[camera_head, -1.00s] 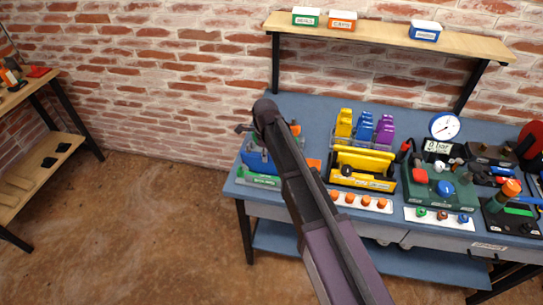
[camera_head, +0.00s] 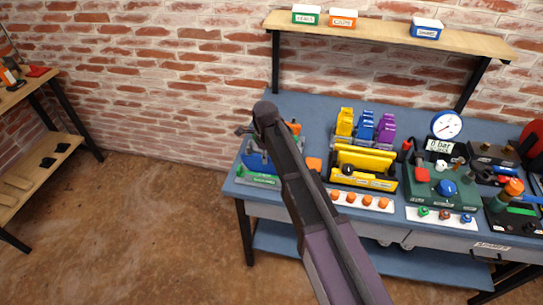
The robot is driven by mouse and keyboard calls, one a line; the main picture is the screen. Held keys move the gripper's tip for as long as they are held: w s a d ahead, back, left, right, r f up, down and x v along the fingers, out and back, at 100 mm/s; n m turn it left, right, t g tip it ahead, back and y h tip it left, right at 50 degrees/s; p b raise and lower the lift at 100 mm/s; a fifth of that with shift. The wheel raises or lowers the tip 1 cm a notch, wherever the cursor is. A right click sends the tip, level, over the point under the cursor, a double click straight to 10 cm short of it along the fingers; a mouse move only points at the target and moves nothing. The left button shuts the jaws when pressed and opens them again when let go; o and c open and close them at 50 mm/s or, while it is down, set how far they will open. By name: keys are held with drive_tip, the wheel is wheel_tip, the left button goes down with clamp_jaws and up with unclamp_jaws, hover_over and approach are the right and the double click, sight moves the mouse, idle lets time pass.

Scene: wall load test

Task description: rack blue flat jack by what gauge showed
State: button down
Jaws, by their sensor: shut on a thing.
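My arm reaches up from the bottom and bends over the left end of the blue bench. My gripper and anything in it are hidden behind the arm; only a small dark piece shows left of its tip. Beneath is a rack with a green, labelled front (camera_head: 257,180) and a blue part (camera_head: 256,160) behind it; I cannot tell whether that part is the blue flat jack. Orange parts (camera_head: 313,163) show right of the arm. A round white gauge (camera_head: 447,124) stands at the right above a display (camera_head: 438,146) that seems to read "0 bar".
A holder has yellow (camera_head: 345,121), blue (camera_head: 365,125) and purple (camera_head: 386,129) pieces. In front are a yellow-black tray (camera_head: 362,170), a strip of orange knobs (camera_head: 367,200) and a green test unit (camera_head: 445,188). Small labelled boxes stand on the shelf (camera_head: 385,30). Floor at left is clear.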

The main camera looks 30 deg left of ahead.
drive_tip(key=shift+f+b, duration=0.5)
drive_tip(key=shift+f, duration=0.1)
drive_tip(key=shift+c, duration=1.8)
unclamp_jaws()
drive_tip(key=o, duration=0.3)
drive_tip(key=shift+o, duration=0.2)
drive_tip(key=shift+r, duration=0.15)
drive_tip(key=shift+r+p, duration=3.9)
drive_tip(key=shift+p, duration=0.1)
